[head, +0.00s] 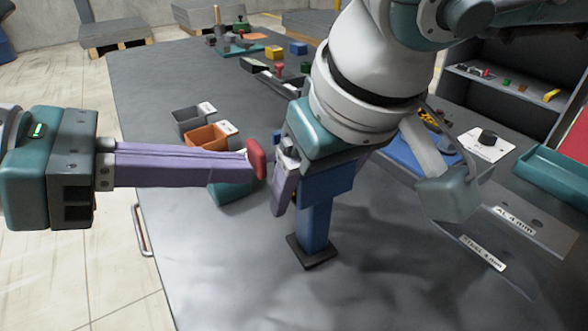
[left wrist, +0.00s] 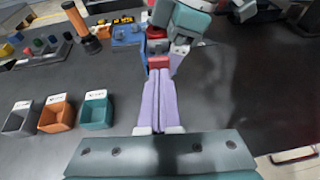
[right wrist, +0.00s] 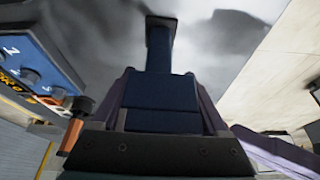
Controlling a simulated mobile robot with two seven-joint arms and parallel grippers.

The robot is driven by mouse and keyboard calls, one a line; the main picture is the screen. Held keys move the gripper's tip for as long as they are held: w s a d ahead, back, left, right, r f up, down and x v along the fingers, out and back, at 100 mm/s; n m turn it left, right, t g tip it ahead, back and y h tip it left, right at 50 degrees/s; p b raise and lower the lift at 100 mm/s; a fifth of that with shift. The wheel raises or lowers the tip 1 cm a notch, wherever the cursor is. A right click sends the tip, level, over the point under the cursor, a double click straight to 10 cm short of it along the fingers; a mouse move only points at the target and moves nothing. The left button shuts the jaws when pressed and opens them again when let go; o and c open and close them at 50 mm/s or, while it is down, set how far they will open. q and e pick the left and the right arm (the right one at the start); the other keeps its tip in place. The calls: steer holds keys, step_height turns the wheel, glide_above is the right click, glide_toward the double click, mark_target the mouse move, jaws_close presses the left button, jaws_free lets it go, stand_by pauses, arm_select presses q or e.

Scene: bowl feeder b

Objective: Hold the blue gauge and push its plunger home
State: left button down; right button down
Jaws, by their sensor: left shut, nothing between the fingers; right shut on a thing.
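The blue gauge (head: 316,222) is a blue block with a dark square foot, upright over the dark table and partly hidden by my right arm. My right gripper (head: 300,180) is shut on it, one finger on each side; the gauge also fills the middle of the right wrist view (right wrist: 160,92). A red plunger (head: 256,158) shows at the gauge's left side. My left gripper (head: 244,166) is shut and empty, its fingertips pointing at the plunger, at or very near it. In the left wrist view a red block (left wrist: 158,61) shows just beyond those fingertips; contact cannot be told.
Grey (head: 188,122), orange (head: 208,136) and teal (head: 232,192) bins stand behind and below my left fingers. A shelf (head: 510,90) stands at the back right. Labelled plates (head: 515,222) lie at right. The front of the table is clear.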

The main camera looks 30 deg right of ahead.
arm_select(q)
steer(key=a, duration=0.6)
stand_by(0.6)
arm_select(e)
jaws_free()
steer(key=v, duration=1.1)
arm_select(q)
step_height(320, 180, up, 13)
steer(key=p, duration=1.2)
steer(key=shift+p, duration=0.4)
arm_select(e)
steer(key=s, duration=0.8)
steer(key=shift+s+a+r, duration=0.2)
steer(key=shift+a+r, duration=0.1)
steer(key=shift+r, duration=0.15)
